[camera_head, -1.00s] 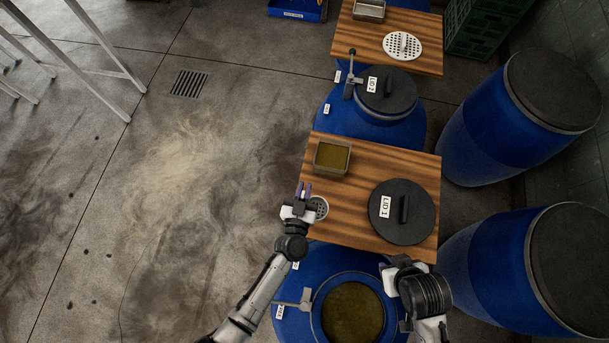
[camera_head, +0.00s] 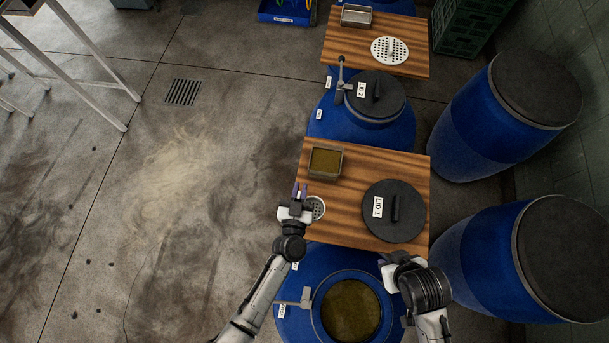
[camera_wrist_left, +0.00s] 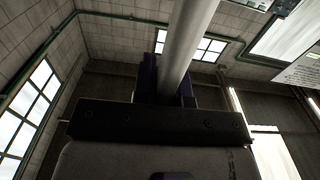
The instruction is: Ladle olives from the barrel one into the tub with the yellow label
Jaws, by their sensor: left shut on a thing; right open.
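The open blue barrel one (camera_head: 293,264) stands at the bottom of the head view, with murky olive-brown contents (camera_head: 350,310) in its round mouth. Its black lid, marked LID 1 (camera_head: 400,228), lies on the wooden board above it. My left gripper (camera_head: 299,192) is at the board's left edge, shut on a grey rod (camera_wrist_left: 188,45), seen in the left wrist view. My right gripper (camera_head: 386,268) is open beside the barrel's upper right rim. No yellow-labelled tub shows.
A second barrel (camera_head: 330,126), closed by LID 2 (camera_head: 376,95), stands beyond. An empty-looking bracket (camera_head: 294,303) is on barrel one's rim.

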